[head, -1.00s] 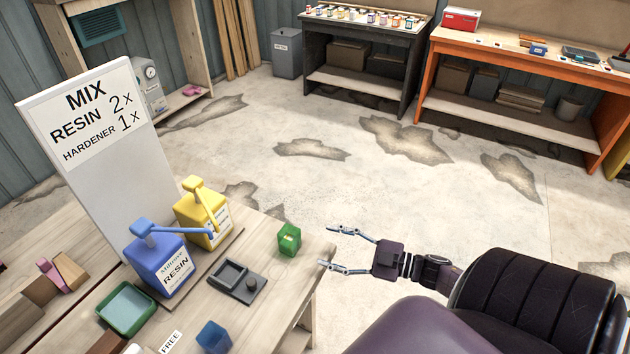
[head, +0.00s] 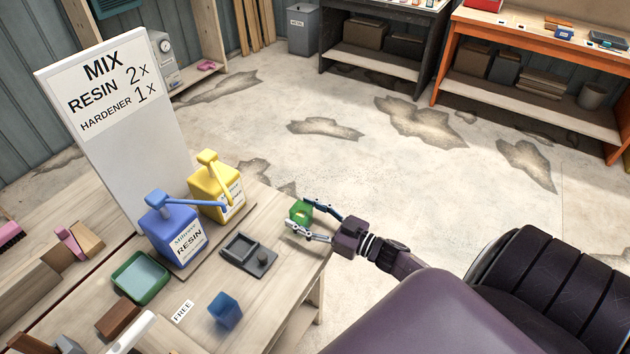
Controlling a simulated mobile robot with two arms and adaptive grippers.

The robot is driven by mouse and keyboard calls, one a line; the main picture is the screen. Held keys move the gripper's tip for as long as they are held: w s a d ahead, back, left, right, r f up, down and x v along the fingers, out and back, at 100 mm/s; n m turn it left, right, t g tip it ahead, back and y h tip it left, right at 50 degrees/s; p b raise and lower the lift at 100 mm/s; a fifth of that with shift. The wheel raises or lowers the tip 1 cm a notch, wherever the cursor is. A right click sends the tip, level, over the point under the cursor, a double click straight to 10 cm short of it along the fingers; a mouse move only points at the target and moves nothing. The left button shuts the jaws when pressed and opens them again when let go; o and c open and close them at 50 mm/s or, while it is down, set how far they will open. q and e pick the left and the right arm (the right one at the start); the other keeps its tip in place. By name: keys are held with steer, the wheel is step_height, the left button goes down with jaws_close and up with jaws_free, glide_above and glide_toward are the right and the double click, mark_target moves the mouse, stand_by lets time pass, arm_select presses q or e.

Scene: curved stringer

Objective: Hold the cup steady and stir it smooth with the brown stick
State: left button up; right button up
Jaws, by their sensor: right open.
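A small green cup (head: 299,214) stands near the right edge of the wooden bench. My right gripper (head: 297,214) is open, its two fingers spread on either side of the green cup. I cannot tell whether the fingers touch it. A small blue cup (head: 226,312) stands apart on the bench, nearer the front. I cannot make out a brown stick for certain. My left gripper is not in view.
A blue resin pump bottle (head: 170,236) and a yellow pump bottle (head: 215,190) stand before the MIX sign (head: 110,140). A dark tray-like device (head: 248,254) and a green tray (head: 140,277) lie on the bench (head: 290,260). Brown blocks lie at left.

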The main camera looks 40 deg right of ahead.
steer(key=shift+w+a, duration=0.15)
steer(key=shift+w, duration=0.2)
steer(key=shift+c, duration=0.6)
steer(key=c, duration=1.1)
